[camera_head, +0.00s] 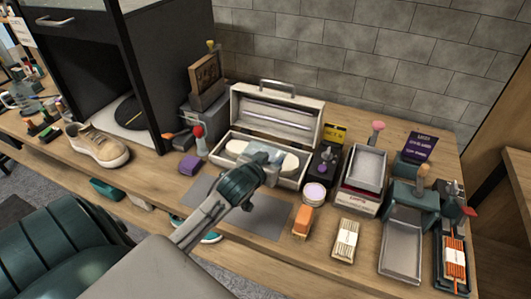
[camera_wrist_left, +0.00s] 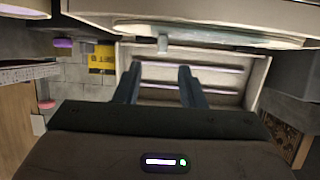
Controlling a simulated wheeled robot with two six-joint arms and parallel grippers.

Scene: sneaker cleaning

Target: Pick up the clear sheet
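My left gripper (camera_head: 272,158) reaches over the open white box (camera_head: 226,158) from the front. In the left wrist view its two dark fingers (camera_wrist_left: 160,82) are apart, with nothing seen between them. Pale rounded pieces (camera_head: 291,162) lie in the box on both sides of the gripper tip. One pale piece also shows close up at the top of the left wrist view (camera_wrist_left: 215,40). I cannot make out a clear sheet with certainty; the gripper covers part of the box's inside. My right gripper is not in view.
The box's raised lid (camera_head: 275,112) stands behind the gripper. A dark stand with a purple knob (camera_head: 324,164), a pink-topped jar (camera_head: 315,193) and an orange brush (camera_head: 303,221) are to the right. A sneaker (camera_head: 100,147) stands left. A grey mat (camera_head: 265,218) lies in front.

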